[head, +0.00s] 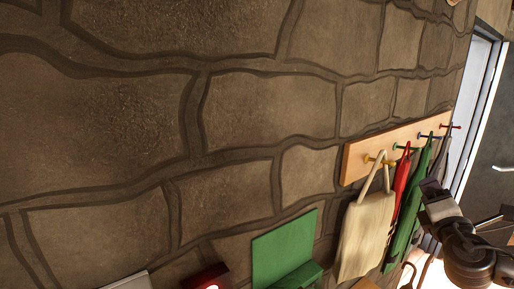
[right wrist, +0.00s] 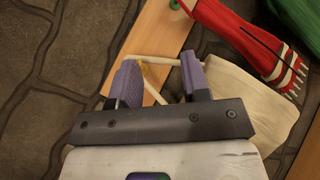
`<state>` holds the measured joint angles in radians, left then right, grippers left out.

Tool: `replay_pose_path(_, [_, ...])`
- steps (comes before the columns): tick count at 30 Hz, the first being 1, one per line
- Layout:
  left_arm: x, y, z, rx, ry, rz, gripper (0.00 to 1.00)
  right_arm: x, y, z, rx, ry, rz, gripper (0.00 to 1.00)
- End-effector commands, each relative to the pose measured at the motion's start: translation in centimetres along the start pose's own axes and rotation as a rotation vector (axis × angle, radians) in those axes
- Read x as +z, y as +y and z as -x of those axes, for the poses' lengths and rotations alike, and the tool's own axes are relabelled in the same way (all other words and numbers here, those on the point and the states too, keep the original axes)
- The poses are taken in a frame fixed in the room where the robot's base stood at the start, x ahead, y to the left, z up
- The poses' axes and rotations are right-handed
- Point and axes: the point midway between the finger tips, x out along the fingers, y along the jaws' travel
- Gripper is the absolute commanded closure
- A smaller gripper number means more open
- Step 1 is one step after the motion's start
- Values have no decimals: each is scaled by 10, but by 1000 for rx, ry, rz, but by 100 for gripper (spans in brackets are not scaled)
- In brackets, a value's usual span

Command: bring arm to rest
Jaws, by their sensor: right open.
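My right gripper (head: 433,190) shows at the lower right of the head view, in front of the hanging things. In the right wrist view its two purple-grey fingers (right wrist: 160,80) are apart. A cream bag (head: 366,232) hangs by its handle at the yellow peg of a wooden rack (head: 354,161). In the right wrist view the bag (right wrist: 245,105) is just beyond the fingers, its handle showing between and behind them. Whether the fingers touch the handle, I cannot tell. My left gripper is not in view.
A red umbrella (right wrist: 240,35) and a green hanging item (head: 410,220) hang beside the bag. A green holder (head: 285,250) and a red thing (head: 206,276) are at the wall's lower edge. A dark door (head: 492,145) is at right. The stone wall (head: 120,110) at left is bare.

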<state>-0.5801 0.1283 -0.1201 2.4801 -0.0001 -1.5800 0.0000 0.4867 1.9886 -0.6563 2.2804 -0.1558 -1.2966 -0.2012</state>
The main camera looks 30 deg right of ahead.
Motion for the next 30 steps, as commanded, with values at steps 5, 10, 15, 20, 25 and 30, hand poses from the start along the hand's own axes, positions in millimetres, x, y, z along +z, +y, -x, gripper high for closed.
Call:
replay_pose_path(5, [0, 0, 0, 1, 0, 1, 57, -54, -10, 19, -81, 48, -259, 57])
replay_pose_path(10, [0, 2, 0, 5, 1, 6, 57, -121, -31, 50, -223, 126, -496, 57])
replay_pose_path(15, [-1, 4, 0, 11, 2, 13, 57, -189, -58, 97, -412, 219, -680, 57])
replay_pose_path(20, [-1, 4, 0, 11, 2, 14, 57, -243, -83, 148, -604, 300, -819, 57])
replay_pose_path(25, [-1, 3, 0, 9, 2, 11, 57, -289, -107, 210, -820, 366, -963, 57])
replay_pose_path(30, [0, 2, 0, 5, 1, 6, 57, -321, -132, 275, -1052, 374, -1096, 57])
